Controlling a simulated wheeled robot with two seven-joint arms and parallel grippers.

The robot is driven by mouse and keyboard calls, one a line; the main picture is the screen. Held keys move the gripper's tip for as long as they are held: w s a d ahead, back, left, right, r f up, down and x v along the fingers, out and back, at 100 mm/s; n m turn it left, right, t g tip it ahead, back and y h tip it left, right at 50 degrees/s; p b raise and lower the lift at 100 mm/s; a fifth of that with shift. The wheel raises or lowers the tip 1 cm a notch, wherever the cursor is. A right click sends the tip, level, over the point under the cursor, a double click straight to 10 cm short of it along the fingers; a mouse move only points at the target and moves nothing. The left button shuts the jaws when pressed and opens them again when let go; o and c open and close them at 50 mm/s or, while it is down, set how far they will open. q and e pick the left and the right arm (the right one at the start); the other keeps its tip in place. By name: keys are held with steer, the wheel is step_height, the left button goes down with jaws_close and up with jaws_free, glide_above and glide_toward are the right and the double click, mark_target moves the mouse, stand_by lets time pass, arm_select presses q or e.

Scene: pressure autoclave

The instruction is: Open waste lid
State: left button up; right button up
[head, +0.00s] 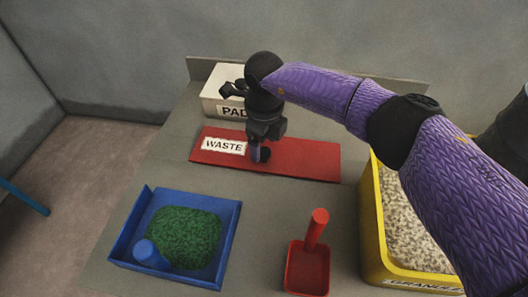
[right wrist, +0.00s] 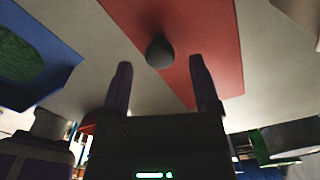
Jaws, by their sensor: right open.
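The waste lid (head: 305,160) is a flat red panel lying in the grey worktop, with a white WASTE label at its left. It looks closed. A dark round knob (head: 264,155) stands near its middle. My right gripper (head: 257,150) points down over the lid, right at the knob and partly covering it. In the right wrist view the red lid (right wrist: 205,35) fills the upper middle. The knob (right wrist: 160,52) shows between and just past the tips of my open right fingers (right wrist: 161,68), with a gap on both sides. My left gripper is not in view.
A blue tray (head: 118,248) with green granules and a blue scoop is at the front left. A red scoop (head: 307,270) lies at the front middle. A yellow bin (head: 372,215) of pale granules is at the right, under my arm. A PAD box (head: 212,105) stands behind the lid.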

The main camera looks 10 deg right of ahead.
step_height(320, 180, down, 2)
steer(key=shift+c, duration=0.2)
jaws_close()
stand_by(1.4)
